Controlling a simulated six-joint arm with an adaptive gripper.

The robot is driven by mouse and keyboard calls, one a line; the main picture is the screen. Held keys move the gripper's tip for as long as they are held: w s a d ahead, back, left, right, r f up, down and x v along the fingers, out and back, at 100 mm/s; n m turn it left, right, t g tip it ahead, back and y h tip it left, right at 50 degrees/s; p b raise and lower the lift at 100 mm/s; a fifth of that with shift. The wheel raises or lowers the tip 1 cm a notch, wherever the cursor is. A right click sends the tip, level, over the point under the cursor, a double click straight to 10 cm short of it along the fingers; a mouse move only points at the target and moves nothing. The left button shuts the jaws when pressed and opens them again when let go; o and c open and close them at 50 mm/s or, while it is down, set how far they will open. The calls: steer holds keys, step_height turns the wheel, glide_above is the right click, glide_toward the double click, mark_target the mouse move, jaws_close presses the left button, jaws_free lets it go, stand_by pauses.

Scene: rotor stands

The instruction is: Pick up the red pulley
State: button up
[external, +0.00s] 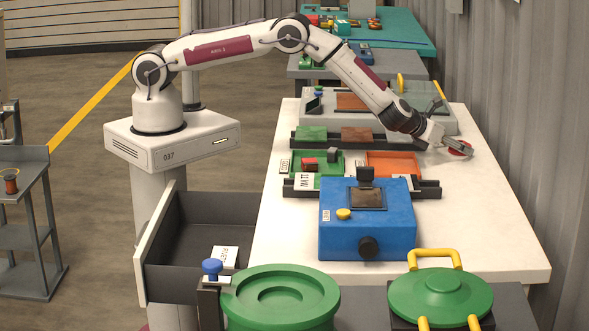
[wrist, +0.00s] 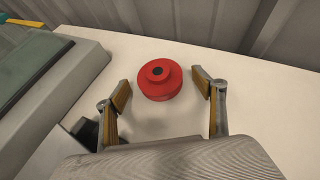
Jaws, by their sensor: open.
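The red pulley (wrist: 160,80) lies on the white table in the wrist view, a round stepped disc with a dark centre hole facing up. In the external view the red pulley (external: 459,149) shows at the table's right side, partly covered by my gripper (external: 460,150). In the wrist view my gripper (wrist: 162,88) is open, with one finger on each side of the pulley. The fingertips appear apart from it, with gaps on both sides. I cannot tell the exact height of the fingers above the table.
A grey machine (wrist: 50,90) stands left of the pulley. The corrugated wall (wrist: 240,25) runs along the table's far edge. In the external view an orange tray (external: 410,158) and a blue box (external: 340,235) stand nearer the camera. White table (external: 480,225) is bare at the right front.

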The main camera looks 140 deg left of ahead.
stand_by(0.3)
steer(key=c, duration=1.4)
steer(key=shift+r, duration=0.1)
step_height(320, 180, up, 10)
